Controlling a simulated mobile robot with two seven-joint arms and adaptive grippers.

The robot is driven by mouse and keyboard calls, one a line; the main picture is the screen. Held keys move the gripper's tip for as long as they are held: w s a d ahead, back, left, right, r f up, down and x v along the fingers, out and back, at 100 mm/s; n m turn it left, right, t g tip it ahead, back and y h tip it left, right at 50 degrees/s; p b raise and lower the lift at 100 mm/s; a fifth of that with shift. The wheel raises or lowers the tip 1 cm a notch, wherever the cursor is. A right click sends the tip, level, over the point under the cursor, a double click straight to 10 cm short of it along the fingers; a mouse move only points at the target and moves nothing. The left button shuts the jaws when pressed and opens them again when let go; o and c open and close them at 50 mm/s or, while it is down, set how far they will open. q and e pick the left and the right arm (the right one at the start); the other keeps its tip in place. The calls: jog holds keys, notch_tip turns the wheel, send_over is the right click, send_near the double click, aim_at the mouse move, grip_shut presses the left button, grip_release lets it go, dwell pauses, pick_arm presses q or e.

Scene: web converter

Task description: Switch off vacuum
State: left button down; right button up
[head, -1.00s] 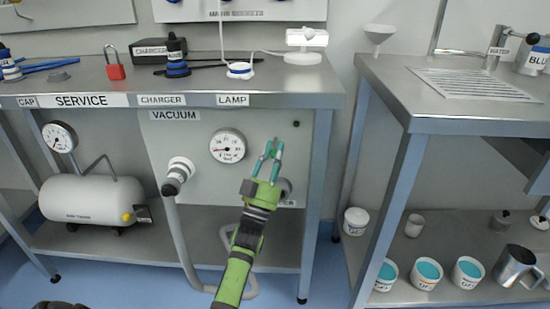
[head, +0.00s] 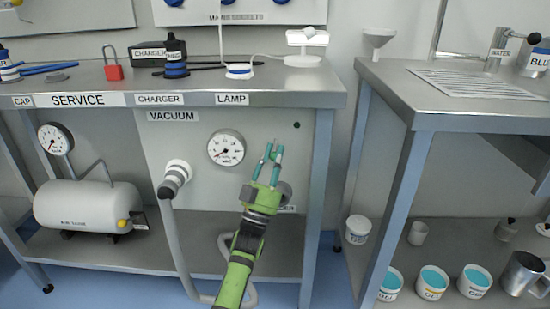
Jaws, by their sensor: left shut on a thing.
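The vacuum panel (head: 200,135), labelled VACUUM (head: 173,116), stands under the service bench. A round gauge (head: 226,148) on it has its needle at lower left. My left gripper (head: 272,152), green with teal fingers, reaches to the panel right of the gauge. Its fingers are close together, shut on a small part that I take to be the vacuum switch; the fingers hide most of it. A grey round knob (head: 286,192) shows partly behind the gripper, above a part-hidden label. A hose fitting (head: 176,175) sits at the panel's left. My right gripper is not in view.
A grey hose (head: 178,240) hangs from the fitting and loops behind my left arm. A white tank (head: 85,205) stands on the lower shelf at left. The bench top (head: 300,85) overhangs the panel. A table leg (head: 317,200) stands right of the gripper.

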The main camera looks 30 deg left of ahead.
pick_arm(q)
jog(key=shift+r, duration=0.1)
jog(key=c, duration=1.1)
grip_release()
jog(key=shift+s, duration=0.1)
jog(key=shift+s+f, duration=0.15)
jog(key=shift+f, duration=0.2)
jog(key=v, duration=1.1)
jog(key=shift+s, duration=0.15)
